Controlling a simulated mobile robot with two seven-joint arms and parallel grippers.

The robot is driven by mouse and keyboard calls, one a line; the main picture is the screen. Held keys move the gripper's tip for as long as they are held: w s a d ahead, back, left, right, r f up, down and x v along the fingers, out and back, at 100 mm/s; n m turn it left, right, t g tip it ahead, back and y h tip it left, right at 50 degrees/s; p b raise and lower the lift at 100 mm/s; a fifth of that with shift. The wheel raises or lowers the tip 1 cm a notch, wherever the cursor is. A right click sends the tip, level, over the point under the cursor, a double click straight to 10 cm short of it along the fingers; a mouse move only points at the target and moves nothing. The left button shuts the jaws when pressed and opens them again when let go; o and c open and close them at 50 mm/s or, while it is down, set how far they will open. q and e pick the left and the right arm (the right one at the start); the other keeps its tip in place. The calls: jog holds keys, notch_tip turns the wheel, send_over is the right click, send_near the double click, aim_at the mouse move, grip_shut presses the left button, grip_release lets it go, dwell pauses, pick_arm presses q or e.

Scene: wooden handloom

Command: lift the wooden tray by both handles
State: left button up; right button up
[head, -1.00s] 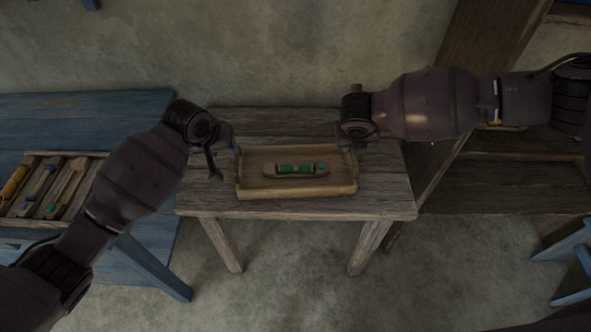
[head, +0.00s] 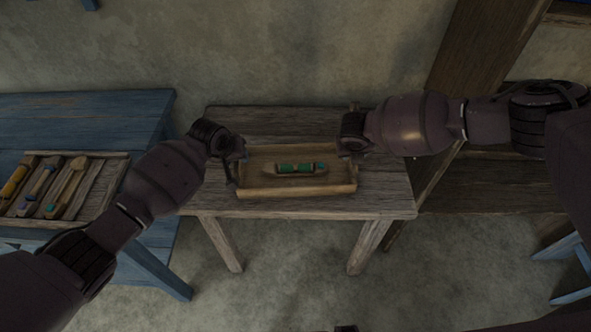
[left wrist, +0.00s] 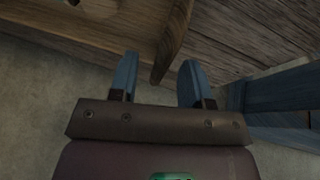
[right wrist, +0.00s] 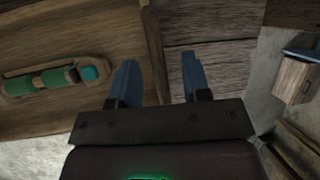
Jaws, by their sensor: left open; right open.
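The wooden tray (head: 297,191) sits on a small wooden table and holds a wooden shuttle with green thread (head: 295,169). My left gripper (head: 236,172) is open at the tray's left end. In the left wrist view, a rounded wooden edge of the tray (left wrist: 173,42) lies ahead between the open fingers (left wrist: 158,78). My right gripper (head: 350,156) is open at the tray's right end, and its arm partly covers that end. In the right wrist view, the tray's end wall (right wrist: 153,45) runs between the open fingers (right wrist: 160,78). Contact cannot be told.
The small table (head: 385,195) has bare room around the tray. A blue bench (head: 90,115) at left carries a box (head: 103,185) of several shuttles. A wooden frame (head: 480,50) stands at right, with a blue stool (head: 570,255) near it.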

pick_arm(q)
jog(key=shift+x, duration=0.8)
pick_arm(e)
jog(key=shift+x, duration=0.8)
pick_arm(q)
grip_shut()
pick_arm(e)
grip_shut()
jog(key=shift+r, duration=0.1)
